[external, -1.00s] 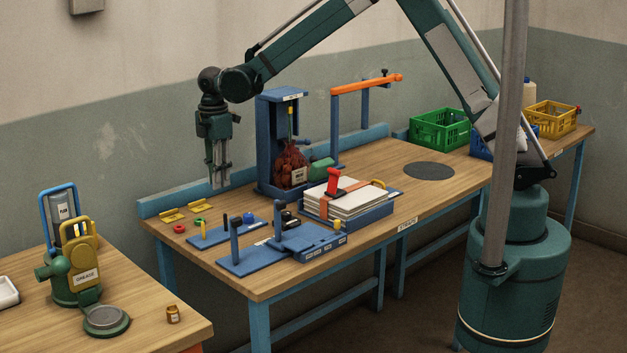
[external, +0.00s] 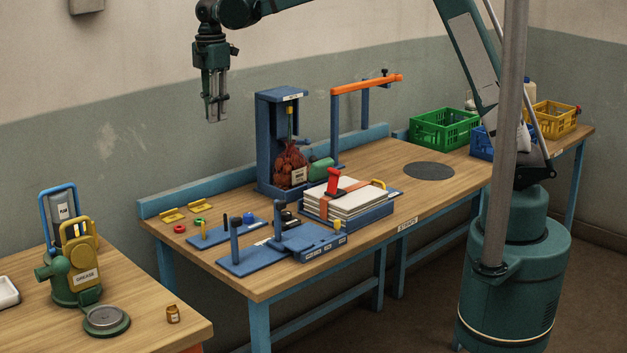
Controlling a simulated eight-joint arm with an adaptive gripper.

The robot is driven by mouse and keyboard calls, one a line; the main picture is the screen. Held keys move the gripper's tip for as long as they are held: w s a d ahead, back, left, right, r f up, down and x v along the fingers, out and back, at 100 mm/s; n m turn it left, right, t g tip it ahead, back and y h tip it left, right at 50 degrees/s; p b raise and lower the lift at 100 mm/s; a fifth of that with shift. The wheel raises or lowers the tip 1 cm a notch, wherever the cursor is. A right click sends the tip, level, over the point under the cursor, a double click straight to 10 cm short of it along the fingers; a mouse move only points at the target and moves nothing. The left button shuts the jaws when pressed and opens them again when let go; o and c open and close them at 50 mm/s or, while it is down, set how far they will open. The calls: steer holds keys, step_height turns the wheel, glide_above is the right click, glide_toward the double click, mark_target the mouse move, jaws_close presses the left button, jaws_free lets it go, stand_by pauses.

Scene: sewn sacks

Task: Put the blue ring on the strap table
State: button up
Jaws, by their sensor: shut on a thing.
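My gripper (external: 214,117) is high in the air above the left end of the strap table (external: 420,167), well clear of its top. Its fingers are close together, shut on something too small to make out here. I cannot make out a blue ring with certainty. A small dark-blue round piece (external: 248,217) sits on a blue board on the table, but whether it is a ring is unclear. A red ring (external: 179,229) and a green ring (external: 199,221) lie at the table's left end.
A blue stand (external: 267,120) holds a red net sack. In front are strapped white sheets (external: 345,198) and blue fixtures with posts (external: 233,256). An orange arm (external: 366,84) rises behind. A second table (external: 150,322) stands front left. Wood right of the sheets is clear.

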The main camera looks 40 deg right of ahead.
step_height(320, 180, up, 6)
steer(key=w+d+m, duration=0.1)
steer(key=d, duration=0.6)
steer(key=w+d+m, duration=0.1)
steer(key=w+d, duration=0.1)
steer(key=d, duration=0.5)
steer(key=w+d+m, duration=0.2)
steer(key=d, duration=0.6)
steer(key=shift+f, duration=0.15)
steer(key=s+d+m, duration=0.3)
steer(key=d, duration=1.2)
steer(key=s+d+m, duration=0.2)
steer(key=d+m, duration=0.1)
steer(key=d, duration=1.1)
steer(key=s+d+m, duration=0.3)
steer(key=d, duration=1.2)
steer(key=s+d+m, duration=0.2)
steer(key=s+d, duration=0.5)
steer(key=d, duration=0.2)
steer(key=s+d+m, duration=0.3)
steer(key=s+d, duration=0.3)
steer(key=d, duration=0.4)
step_height(320, 180, down, 26)
steer(key=shift+s+f, duration=0.15)
steer(key=shift+s, duration=0.1)
steer(key=shift+f, duration=3.1)
